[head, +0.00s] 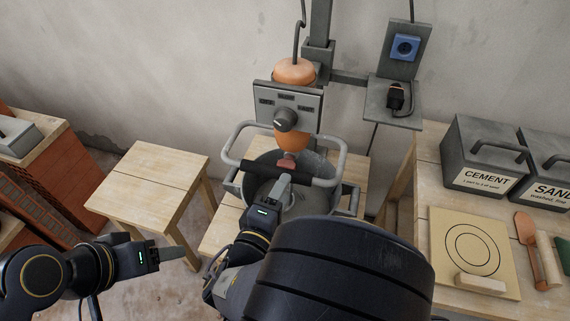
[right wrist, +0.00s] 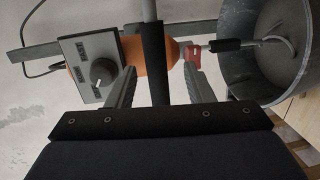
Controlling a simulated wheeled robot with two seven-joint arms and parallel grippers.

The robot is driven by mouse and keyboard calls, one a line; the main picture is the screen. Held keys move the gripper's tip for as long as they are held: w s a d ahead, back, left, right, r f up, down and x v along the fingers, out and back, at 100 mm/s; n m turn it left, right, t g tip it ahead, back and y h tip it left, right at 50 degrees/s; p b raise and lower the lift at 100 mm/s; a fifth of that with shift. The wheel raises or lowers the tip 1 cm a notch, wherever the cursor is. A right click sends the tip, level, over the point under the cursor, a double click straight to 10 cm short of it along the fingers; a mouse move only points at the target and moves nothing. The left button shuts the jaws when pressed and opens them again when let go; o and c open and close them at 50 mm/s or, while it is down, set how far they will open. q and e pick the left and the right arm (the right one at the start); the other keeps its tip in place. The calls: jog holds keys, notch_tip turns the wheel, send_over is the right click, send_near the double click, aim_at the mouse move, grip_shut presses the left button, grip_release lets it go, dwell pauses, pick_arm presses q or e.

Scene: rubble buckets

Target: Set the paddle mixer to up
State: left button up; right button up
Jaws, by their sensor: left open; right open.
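The paddle mixer (head: 294,72) is an orange machine on a grey stand, with a grey control panel (head: 300,97) and a round selector knob (head: 286,120). Its tubular handle frame (head: 341,161) with black grips is above a grey bucket (head: 232,187). My right gripper (head: 283,184) is open just in front of the frame, below the knob. In the right wrist view the frame's black grip (right wrist: 154,62) shows between the open fingers (right wrist: 158,92), and the knob (right wrist: 102,72) is left of them. Whether the fingers touch the grip cannot be told. My left gripper (head: 178,253) is open and empty at lower left.
A wooden stool (head: 150,185) stands left of the mixer. The right table holds a cement box (head: 480,160), a sand box (head: 550,170), a board with circles (head: 470,245) and a trowel (head: 526,226). A blue socket (head: 405,47) and black plug (head: 395,95) are at upper right.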

aim_at(279, 166)
jog(key=a, duration=0.1)
jog(key=t, duration=0.1)
jog(key=a+n+y, duration=0.1)
jog(key=shift+w+a+f+t, duration=0.1)
jog(key=shift+w+a+t, duration=0.15)
jog(key=shift+a+t, duration=0.1)
jog(key=shift+w, duration=0.35)
jog(key=x, duration=0.7)
jog(key=shift+d, duration=0.15)
grip_shut()
